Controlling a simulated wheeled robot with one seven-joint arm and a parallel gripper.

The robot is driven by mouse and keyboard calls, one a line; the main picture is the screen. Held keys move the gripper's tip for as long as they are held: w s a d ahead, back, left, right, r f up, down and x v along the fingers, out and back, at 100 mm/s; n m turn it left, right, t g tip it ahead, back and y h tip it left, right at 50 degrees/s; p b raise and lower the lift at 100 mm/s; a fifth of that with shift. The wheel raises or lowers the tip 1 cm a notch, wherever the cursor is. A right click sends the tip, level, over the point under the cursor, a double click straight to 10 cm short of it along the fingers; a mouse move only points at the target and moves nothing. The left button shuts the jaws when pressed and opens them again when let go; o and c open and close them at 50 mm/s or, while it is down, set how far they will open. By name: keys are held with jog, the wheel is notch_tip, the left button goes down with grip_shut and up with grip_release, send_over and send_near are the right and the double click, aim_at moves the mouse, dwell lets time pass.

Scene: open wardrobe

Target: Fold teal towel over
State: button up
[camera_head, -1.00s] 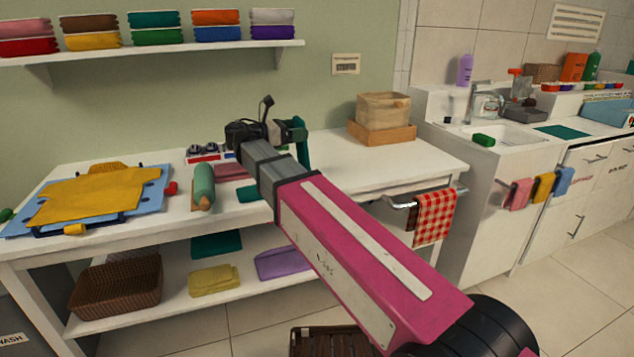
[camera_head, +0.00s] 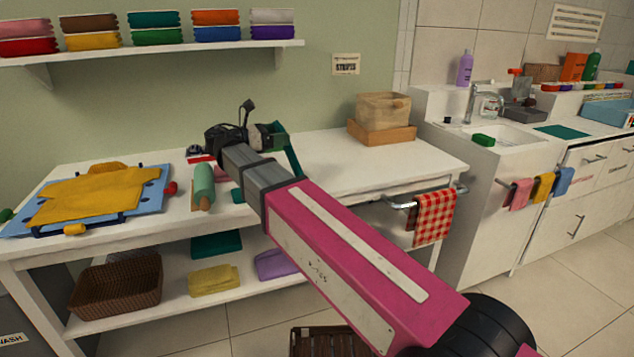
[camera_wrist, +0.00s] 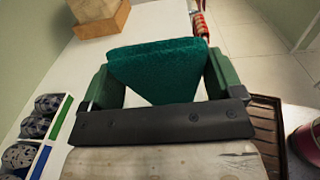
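The teal towel (camera_wrist: 158,68) sits between the two green fingers of my gripper (camera_wrist: 163,78) in the wrist view. It spans the gap, touches both fingers and narrows to a point toward the wrist. In the head view, my gripper (camera_head: 272,138) is above the back middle of the white table, with a teal strip slanting down from it. A small teal patch (camera_head: 237,195) shows on the table beside my arm; I cannot tell whether it joins the held cloth. My arm hides much of the tabletop there.
A teal rolling-pin-shaped item (camera_head: 203,186) lies left of my arm. A yellow shirt (camera_head: 90,192) lies on a blue board (camera_head: 152,201) at the left. A wooden box (camera_head: 382,132) stands at the back right. The right tabletop is largely clear. A checked cloth (camera_head: 433,217) hangs from the front rail.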

jog(key=shift+s+a+f, duration=0.25)
jog(key=shift+a, duration=0.35)
jog(key=shift+s+a+f, duration=0.2)
jog(key=shift+a, duration=0.35)
jog(key=shift+s+a+f, duration=0.25)
jog(key=shift+a, duration=0.35)
jog(key=o, duration=0.4)
jog(key=shift+c, duration=0.2)
notch_tip(320, 180, up, 9)
jog(key=shift+s, duration=0.1)
dwell(1.3)
